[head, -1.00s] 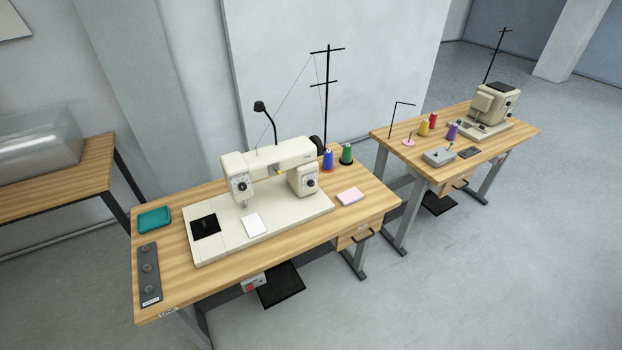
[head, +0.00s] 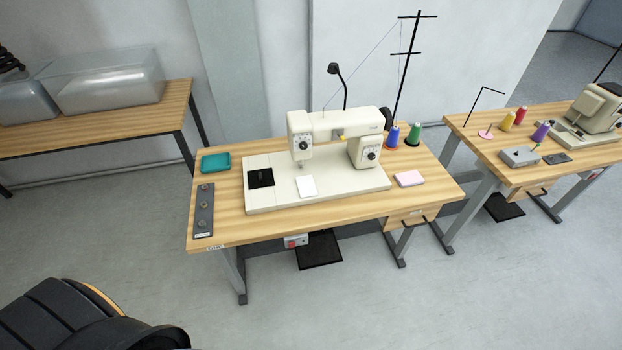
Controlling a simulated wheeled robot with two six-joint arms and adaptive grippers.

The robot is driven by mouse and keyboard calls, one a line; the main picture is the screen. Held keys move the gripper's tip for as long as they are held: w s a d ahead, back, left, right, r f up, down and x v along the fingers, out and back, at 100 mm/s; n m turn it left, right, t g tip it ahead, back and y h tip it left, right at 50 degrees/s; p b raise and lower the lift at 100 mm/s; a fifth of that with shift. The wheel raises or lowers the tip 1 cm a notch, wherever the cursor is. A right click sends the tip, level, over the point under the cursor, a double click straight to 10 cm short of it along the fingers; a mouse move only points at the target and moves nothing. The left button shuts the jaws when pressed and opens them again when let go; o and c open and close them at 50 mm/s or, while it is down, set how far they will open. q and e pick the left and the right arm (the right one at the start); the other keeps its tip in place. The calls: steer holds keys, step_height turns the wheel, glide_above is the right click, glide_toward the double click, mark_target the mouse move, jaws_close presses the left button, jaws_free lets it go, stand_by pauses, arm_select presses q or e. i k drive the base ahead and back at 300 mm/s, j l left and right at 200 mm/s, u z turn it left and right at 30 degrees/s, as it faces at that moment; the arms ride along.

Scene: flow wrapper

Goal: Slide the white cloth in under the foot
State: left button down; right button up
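The white cloth (head: 307,186) lies flat on the cream bed of the sewing machine (head: 350,124). It is in front of and just right of the needle area, where the foot (head: 300,166) hangs below the machine's left head. The foot is too small to show whether it is raised. The cloth appears to be in front of the foot, not beneath it. Neither of my grippers is in view.
A black plate (head: 261,178) is on the bed, left of the cloth. Open floor (head: 380,310) lies in front.

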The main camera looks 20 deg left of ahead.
mark_target(306, 184)
steer(key=u, duration=0.15)
steer(key=i+l+u, duration=0.2)
steer(key=l+u, duration=0.15)
steer(key=i+l+u, duration=0.1)
steer(key=l+u, duration=0.25)
steer(key=l, duration=0.2)
steer(key=i+l+u, duration=0.1)
steer(key=l+u, duration=0.2)
steer(key=l, duration=1.2)
steer(key=i+u, duration=0.05)
steer(key=i, duration=0.05)
